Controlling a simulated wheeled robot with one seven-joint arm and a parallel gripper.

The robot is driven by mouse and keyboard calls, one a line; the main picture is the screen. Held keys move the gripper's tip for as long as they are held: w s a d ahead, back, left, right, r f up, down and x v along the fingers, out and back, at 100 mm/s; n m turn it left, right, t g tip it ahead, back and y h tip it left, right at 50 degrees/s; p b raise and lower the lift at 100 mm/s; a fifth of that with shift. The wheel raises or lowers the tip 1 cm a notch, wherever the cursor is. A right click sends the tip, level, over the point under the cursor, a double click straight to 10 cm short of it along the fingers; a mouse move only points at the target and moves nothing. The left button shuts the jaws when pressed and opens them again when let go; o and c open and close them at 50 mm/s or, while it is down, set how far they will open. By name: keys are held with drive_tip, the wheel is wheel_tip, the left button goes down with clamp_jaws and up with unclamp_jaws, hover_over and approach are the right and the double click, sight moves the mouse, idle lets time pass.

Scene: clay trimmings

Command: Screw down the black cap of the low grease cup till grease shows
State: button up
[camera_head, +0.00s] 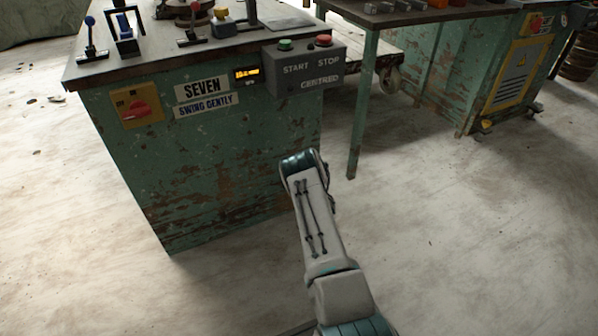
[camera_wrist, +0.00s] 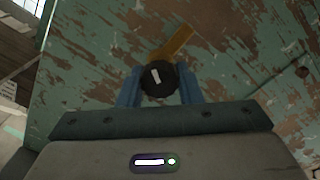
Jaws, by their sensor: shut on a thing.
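In the wrist view the black cap (camera_wrist: 157,78) of the low grease cup is round and faces me, with a white mark on its face. A yellow-brown piece (camera_wrist: 177,43) slants up and right behind it, against the worn green panel. My gripper (camera_wrist: 160,86) has one blue finger on each side of the cap and is shut on it. No grease can be made out around the cap. In the head view neither the cap nor my gripper shows; my arm hides that spot beside the green cabinet's right side.
The green cabinet (camera_head: 215,165) has a red rotary switch (camera_head: 138,108) and a START/STOP box (camera_head: 305,68) on its front. A second green bench stands right, with a thin leg (camera_head: 362,110) close to my arm. The floor (camera_head: 470,230) at right is clear.

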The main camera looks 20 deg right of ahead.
drive_tip(key=shift+a+m, duration=0.25)
drive_tip(key=shift+m, duration=0.05)
idle(0.4)
drive_tip(key=o, duration=1)
drive_tip(key=shift+w+a, duration=0.1)
drive_tip(key=shift+d, duration=0.25)
drive_tip(key=shift+s+d+p, duration=0.2)
drive_tip(key=shift+s+p, duration=2.2)
drive_tip(key=shift+s, duration=4.55)
